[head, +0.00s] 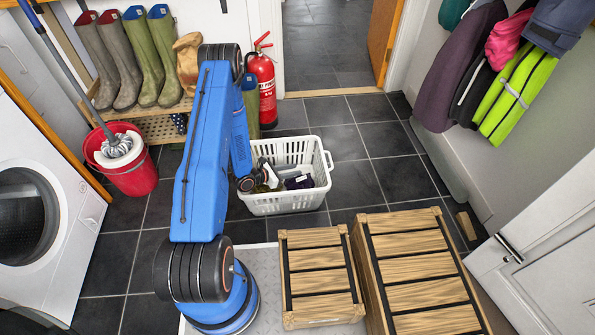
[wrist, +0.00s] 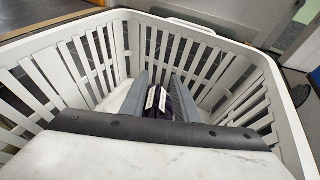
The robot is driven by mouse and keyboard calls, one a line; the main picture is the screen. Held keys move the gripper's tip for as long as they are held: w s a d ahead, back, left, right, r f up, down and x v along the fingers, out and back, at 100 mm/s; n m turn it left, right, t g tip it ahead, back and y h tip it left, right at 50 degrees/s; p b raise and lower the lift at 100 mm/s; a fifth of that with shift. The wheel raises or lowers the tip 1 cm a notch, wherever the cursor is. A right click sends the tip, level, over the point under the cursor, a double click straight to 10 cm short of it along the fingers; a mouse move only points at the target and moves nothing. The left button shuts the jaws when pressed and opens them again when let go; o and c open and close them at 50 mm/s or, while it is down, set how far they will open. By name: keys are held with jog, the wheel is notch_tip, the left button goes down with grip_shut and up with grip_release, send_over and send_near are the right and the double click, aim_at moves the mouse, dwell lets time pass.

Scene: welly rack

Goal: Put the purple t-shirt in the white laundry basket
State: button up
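The white laundry basket (head: 290,202) stands on the dark tiled floor, and its slatted walls surround the wrist view (wrist: 75,62). My gripper (head: 277,180) reaches down inside it; in the wrist view its grey fingers (wrist: 158,100) stand apart. A dark purple cloth bundle (head: 299,182), which looks like the t-shirt, is in the basket by the fingertips. In the wrist view the bundle (wrist: 180,98) shows between or just beyond the fingers, with small white patches beside it. I cannot tell whether the fingers press on it. Much of it is hidden.
Two slatted wooden crates (head: 320,270) (head: 420,265) stand in front of the basket. A red fire extinguisher (head: 262,90) and a boot rack (head: 150,125) are behind it. A red mop bucket (head: 125,175) is at left. Floor right of the basket is clear.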

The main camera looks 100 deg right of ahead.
jog(key=v, duration=0.9)
jog(key=shift+w, duration=0.1)
jog(key=w+d+r+m, duration=0.1)
jog(key=w+r+m, duration=0.1)
jog(key=w+r, duration=0.65)
jog(key=w+d+r+m, duration=0.1)
jog(key=w+r, duration=0.5)
jog(key=r, duration=0.5)
jog(key=w+a+r+m+t, duration=0.1)
jog(key=w+a+r+m, duration=0.1)
jog(key=w+a+r, duration=0.45)
jog(key=w+a+r+m+t, duration=0.1)
jog(key=w+a+r, duration=0.3)
jog(key=w+r, duration=0.45)
jog(key=w+a+r+t+y, duration=0.1)
jog(key=w+a+r+t, duration=0.4)
jog(key=a, duration=0.6)
jog(key=w+a+r+t, duration=0.2)
jog(key=w+a+r, duration=0.45)
jog(key=a, duration=0.55)
jog(key=s+a+r+t+y, duration=0.1)
jog(key=a+r+t, duration=0.3)
jog(key=a, duration=0.7)
jog(key=s+a+r+n+t+y, duration=0.1)
jog(key=a+r+t+y, duration=0.3)
jog(key=a, duration=0.8)
jog(key=shift+a+r, duration=0.25)
